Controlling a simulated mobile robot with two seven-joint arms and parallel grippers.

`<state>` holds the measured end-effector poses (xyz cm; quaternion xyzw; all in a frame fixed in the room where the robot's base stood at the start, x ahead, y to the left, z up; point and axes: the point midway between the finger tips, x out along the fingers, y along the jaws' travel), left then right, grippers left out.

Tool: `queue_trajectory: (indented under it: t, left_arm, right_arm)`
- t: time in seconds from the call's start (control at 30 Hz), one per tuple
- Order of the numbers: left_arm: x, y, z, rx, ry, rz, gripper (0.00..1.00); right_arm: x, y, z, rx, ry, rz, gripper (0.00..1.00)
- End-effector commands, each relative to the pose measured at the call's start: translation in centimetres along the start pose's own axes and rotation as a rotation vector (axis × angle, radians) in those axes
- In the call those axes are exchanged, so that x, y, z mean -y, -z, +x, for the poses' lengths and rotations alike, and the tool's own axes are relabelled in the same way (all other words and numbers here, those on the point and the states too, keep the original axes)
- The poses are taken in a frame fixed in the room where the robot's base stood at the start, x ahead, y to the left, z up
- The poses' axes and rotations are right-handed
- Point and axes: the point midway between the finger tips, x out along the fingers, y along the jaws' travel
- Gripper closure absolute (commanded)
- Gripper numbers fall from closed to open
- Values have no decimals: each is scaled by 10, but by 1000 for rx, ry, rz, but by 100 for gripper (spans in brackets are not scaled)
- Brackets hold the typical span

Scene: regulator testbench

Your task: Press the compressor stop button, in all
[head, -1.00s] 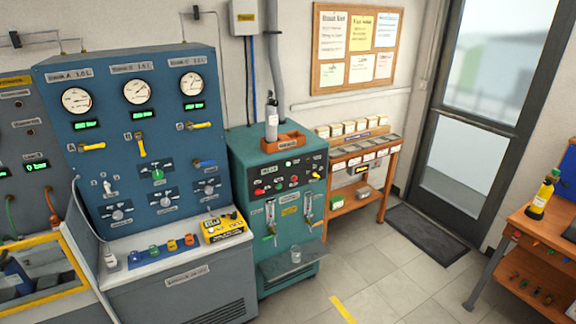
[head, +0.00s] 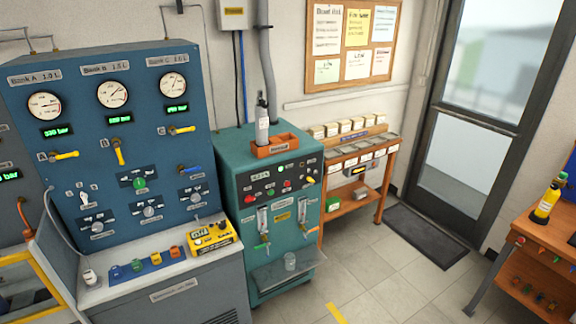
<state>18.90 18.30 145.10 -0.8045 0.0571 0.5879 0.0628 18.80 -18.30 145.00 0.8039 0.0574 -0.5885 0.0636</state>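The teal cabinet (head: 235,150) stands in the middle of the head view. Its front panel carries a row of small buttons and lamps, including a red button (head: 249,199) at the left and another red one (head: 287,183) further right. A green lamp or button (head: 281,169) sits above them. The labels are too small to read, so I cannot tell which is the compressor stop button. The blue gauge panel (head: 75,130) stands to its left, with three dials, yellow levers and a green knob (head: 139,184). Neither of my grippers is in view.
An orange bench (head: 545,240) stands at the right. The floor (head: 390,275) between is clear.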

Motion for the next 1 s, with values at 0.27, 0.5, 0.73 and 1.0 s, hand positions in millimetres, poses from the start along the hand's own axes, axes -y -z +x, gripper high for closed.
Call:
queue_trajectory:
  t: [0.27, 0.5, 0.73, 1.0]
  left_arm:
    - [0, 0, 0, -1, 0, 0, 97]
    - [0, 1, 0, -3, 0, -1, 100]
    - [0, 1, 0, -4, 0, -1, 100]
    - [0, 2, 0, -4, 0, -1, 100]
  right_arm:
    - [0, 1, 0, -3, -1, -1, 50]
    - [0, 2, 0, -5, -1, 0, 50]
    - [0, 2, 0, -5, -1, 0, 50]
    - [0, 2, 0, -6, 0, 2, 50]
